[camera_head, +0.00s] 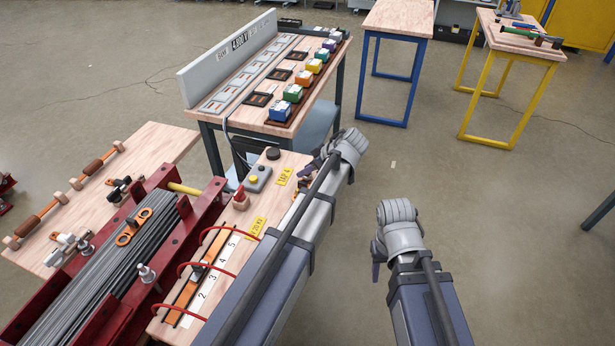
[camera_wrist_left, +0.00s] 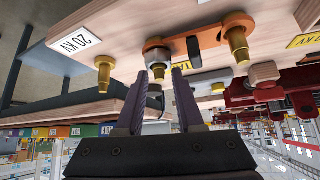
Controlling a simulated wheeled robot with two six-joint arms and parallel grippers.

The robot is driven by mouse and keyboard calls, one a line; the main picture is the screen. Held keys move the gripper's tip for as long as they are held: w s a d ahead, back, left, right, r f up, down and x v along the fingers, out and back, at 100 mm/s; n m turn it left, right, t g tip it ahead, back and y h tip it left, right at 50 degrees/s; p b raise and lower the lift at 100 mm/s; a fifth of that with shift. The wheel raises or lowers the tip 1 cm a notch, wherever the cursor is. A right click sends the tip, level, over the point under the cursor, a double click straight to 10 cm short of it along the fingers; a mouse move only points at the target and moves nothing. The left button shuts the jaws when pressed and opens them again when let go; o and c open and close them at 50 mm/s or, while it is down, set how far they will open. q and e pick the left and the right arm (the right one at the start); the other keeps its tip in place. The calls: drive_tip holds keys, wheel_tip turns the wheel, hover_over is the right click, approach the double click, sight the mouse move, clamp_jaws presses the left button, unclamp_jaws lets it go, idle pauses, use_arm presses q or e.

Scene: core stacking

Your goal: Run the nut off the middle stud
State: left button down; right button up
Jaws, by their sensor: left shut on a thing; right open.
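My left gripper (camera_head: 310,172) is at the far end of the terminal board, and its arm hides part of the board. In the left wrist view its dark fingers (camera_wrist_left: 160,72) are shut on a grey nut (camera_wrist_left: 156,57) around the middle stud (camera_wrist_left: 158,73), whose brass end sticks out between the fingertips. An orange link (camera_wrist_left: 198,37) runs from the middle stud to the right brass stud (camera_wrist_left: 237,45).
A red frame (camera_head: 188,240) with grey core sheets stands left. A bench with coloured boxes (camera_head: 293,93) is behind.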

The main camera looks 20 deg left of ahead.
use_arm(q)
drive_tip(key=shift+w+n+g, duration=0.3)
drive_tip(key=shift+n+g, duration=0.3)
drive_tip(key=shift+n, duration=0.2)
drive_tip(key=shift+s+n+g, duration=0.1)
drive_tip(key=shift+n+g, duration=0.7)
drive_tip(key=shift+n, duration=0.4)
drive_tip(key=shift+s+n, duration=0.2)
drive_tip(key=shift+n, duration=0.1)
drive_tip(key=shift+w+n+g, duration=0.3)
drive_tip(key=shift+n+g, duration=0.6)
drive_tip(key=shift+n, duration=0.1)
drive_tip(key=shift+s+n+g, duration=0.15)
drive_tip(key=shift+n+g, duration=0.55)
drive_tip(key=shift+n, duration=0.4)
drive_tip(key=shift+s, duration=0.15)
drive_tip(key=shift+c, duration=2.2)
unclamp_jaws()
drive_tip(key=shift+r, duration=0.1)
